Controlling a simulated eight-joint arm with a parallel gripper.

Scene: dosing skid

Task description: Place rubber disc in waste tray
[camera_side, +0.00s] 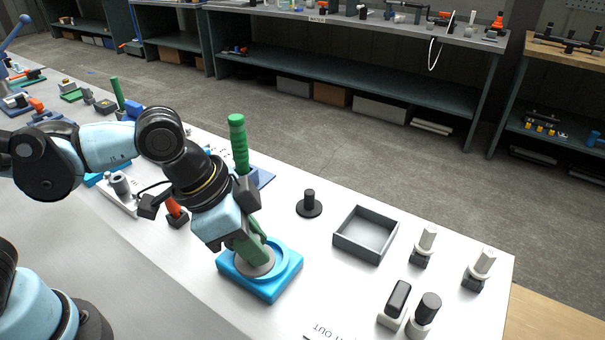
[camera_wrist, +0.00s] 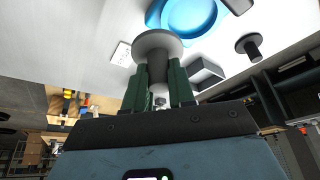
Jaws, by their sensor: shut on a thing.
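My gripper (camera_side: 254,247) has green fingers and is shut on the stem of a grey disc, which looks like the rubber disc (camera_side: 258,266). In the wrist view the rubber disc (camera_wrist: 157,41) sits beyond the fingertips (camera_wrist: 158,85). In the side view it overlaps the blue round holder (camera_side: 231,270); I cannot tell whether they touch. The holder (camera_wrist: 191,17) also shows at the top of the wrist view. The waste tray, a grey open box (camera_side: 378,254), is empty and stands to the right of my gripper. It also shows in the wrist view (camera_wrist: 207,72).
A black disc with a knob (camera_side: 309,206) stands between the holder and the tray. Pale-topped posts (camera_side: 426,243) and dark-topped pieces (camera_side: 397,299) stand right of the tray. A tall green handle (camera_side: 239,145) rises behind my gripper.

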